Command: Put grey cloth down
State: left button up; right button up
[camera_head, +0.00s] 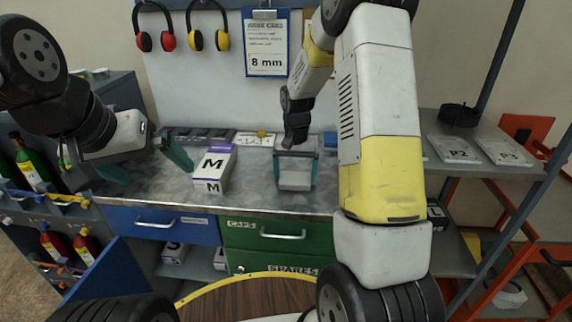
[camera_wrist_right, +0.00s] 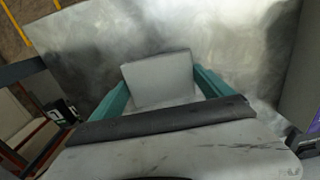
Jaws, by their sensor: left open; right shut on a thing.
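The grey cloth (camera_head: 296,172) is a folded, pale grey block between the teal fingers of my right gripper (camera_head: 295,180). In the right wrist view the cloth (camera_wrist_right: 158,80) sits between the two teal fingertips (camera_wrist_right: 160,92), with the metal bench top beyond it. The cloth is low over the bench; I cannot tell whether it touches the surface. My left gripper (camera_head: 146,163) is open and empty, above the left part of the bench, left of the white M box.
The white M box (camera_head: 214,168) stands on the workbench (camera_head: 255,190) between my grippers. A row of dark trays (camera_head: 200,137) and a white label card (camera_head: 258,139) lie at the back. P2 (camera_head: 453,149) and P3 (camera_head: 502,151) plates lie on the right shelf. Bottles stand at far left.

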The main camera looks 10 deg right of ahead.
aim_at(295, 178)
jog(key=o, duration=0.9)
jog(key=shift+f, duration=0.15)
jog(key=s+r+t, duration=0.1)
jog(key=s+r, duration=0.1)
jog(key=r, duration=0.7)
jog(key=s+r, duration=0.3)
jog(key=r, duration=0.6)
jog(key=s+r+n+t, duration=0.1)
jog(key=s+r, duration=0.1)
jog(key=s, duration=0.4)
jog(key=s+a+r+n+t+y, duration=0.1)
jog(key=s+r+t, duration=0.1)
jog(key=s, duration=0.5)
jog(key=s+a+r+n+t+y, duration=0.1)
jog(key=s+r+t, duration=0.1)
jog(key=s, duration=0.4)
jog(key=shift+s+a+n, duration=0.1)
jog(key=shift+s+n, duration=0.05)
jog(key=shift+n, duration=0.25)
